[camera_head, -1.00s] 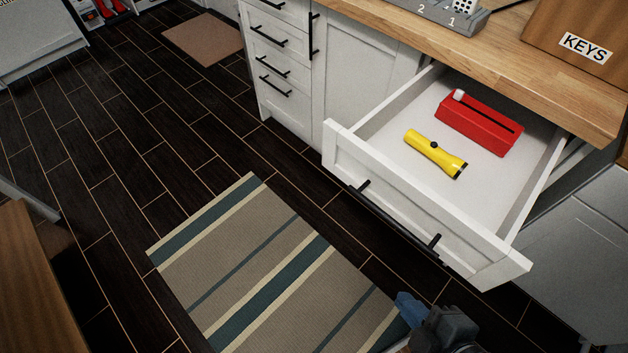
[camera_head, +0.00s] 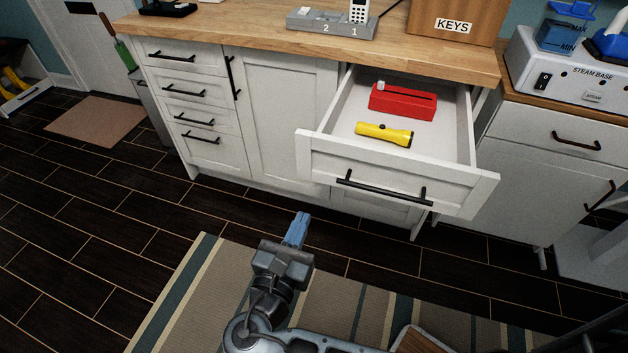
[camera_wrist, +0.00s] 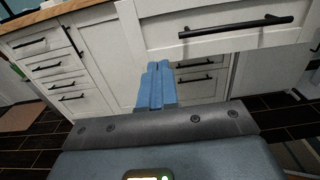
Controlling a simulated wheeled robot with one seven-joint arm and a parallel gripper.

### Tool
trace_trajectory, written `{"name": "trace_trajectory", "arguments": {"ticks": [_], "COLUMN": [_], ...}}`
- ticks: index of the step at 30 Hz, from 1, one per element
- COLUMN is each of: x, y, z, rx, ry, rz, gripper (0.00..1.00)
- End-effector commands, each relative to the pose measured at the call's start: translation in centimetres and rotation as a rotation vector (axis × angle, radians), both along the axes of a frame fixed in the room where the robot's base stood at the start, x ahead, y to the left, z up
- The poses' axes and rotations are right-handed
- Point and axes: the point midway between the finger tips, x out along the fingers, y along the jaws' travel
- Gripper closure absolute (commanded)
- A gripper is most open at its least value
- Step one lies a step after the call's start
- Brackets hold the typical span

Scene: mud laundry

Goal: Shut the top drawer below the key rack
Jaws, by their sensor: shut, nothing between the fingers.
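The top drawer (camera_head: 460,192) below the key rack (camera_head: 455,27) is pulled far out, with a white front and a black bar handle (camera_head: 383,190). Inside it lie a red box (camera_head: 402,103) and a yellow flashlight (camera_head: 383,134). My gripper (camera_head: 300,222), with blue fingers, is shut and empty. It is in front of the drawer, left of its handle and apart from it, over the floor. In the wrist view the shut fingers (camera_wrist: 157,85) point toward the cabinet, and the drawer front (camera_wrist: 215,25) with its handle (camera_wrist: 236,26) shows above and to the right.
A wooden counter (camera_head: 250,33) above holds a grey key-numbered dock (camera_head: 325,27) with a white handset. Shut drawers (camera_head: 190,92) and a cabinet door (camera_head: 285,120) are left. A steam base (camera_head: 570,75) stands right. A striped rug (camera_head: 185,300) lies on the open floor.

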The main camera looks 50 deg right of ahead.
Motion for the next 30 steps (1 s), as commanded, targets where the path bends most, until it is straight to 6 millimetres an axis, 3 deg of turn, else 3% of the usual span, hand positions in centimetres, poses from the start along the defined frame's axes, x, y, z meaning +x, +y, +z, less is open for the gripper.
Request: {"name": "trace_trajectory", "arguments": {"ticks": [5, 21, 30], "x": [0.6, 4.0, 4.6], "y": [-1.9, -11.2, -13.0], "z": [0.1, 0.1, 0.0], "rx": [-0.001, 0.003, 0.002], "ry": [0.001, -0.001, 0.0], "rz": [-0.005, -0.003, -0.001], "gripper": [1.0, 1.0, 1.0]}}
